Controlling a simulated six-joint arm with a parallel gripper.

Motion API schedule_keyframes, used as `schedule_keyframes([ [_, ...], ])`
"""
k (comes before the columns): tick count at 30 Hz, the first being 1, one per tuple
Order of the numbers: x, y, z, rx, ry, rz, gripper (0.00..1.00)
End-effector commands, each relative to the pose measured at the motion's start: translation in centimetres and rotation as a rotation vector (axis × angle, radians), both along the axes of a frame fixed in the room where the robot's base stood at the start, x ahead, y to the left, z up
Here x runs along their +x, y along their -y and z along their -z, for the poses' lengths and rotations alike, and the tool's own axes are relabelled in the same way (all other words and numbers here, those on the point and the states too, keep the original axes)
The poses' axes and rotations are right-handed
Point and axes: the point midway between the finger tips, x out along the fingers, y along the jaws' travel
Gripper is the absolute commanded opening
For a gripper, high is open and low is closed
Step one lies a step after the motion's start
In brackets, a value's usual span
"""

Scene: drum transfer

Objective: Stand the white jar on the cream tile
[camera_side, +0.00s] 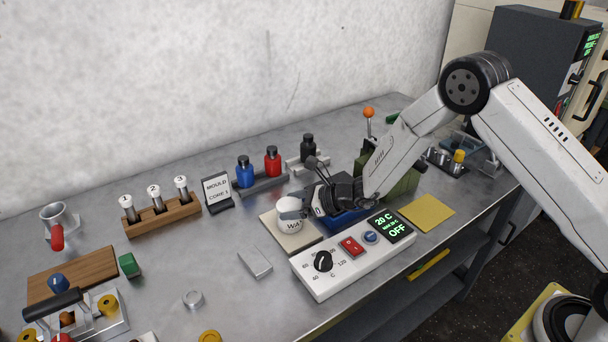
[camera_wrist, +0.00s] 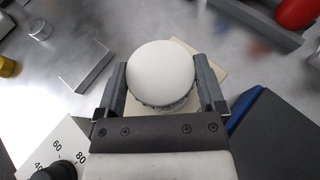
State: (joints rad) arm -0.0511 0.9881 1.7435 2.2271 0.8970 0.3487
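The white jar (camera_side: 290,217) is upright with its round white lid (camera_wrist: 161,73) on top and dark lettering on its side. It is over the cream tile (camera_side: 306,241), and its base looks to be at or very near the tile surface. Small parts of the tile show around the jar in the wrist view (camera_wrist: 213,64). My gripper (camera_side: 311,202) comes in from the right. In the wrist view its two fingers (camera_wrist: 161,84) lie along both sides of the jar, with no clear gap. The jar's lower body is hidden under the lid there.
The white control box (camera_side: 345,270) stands just in front of the tile. A grey block (camera_side: 255,262) lies to the left. Blue and red bottles (camera_side: 272,161) stand behind.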

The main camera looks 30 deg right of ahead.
Motion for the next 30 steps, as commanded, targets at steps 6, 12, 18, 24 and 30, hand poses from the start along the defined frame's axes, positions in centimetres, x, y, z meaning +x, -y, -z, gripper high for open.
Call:
schedule_keyframes([
  [6,0.0,0.0,0.0,-0.001,-0.001,0.000,1.00],
  [12,0.0,0.0,-0.2,0.000,0.000,0.000,1.00],
  [18,-0.6,0.7,-0.7,-0.001,-0.001,0.002,1.00],
  [24,-2.1,2.2,-1.6,-0.001,0.001,0.002,1.00],
  [30,-4.1,4.2,-2.8,0.000,0.000,0.003,1.00],
])
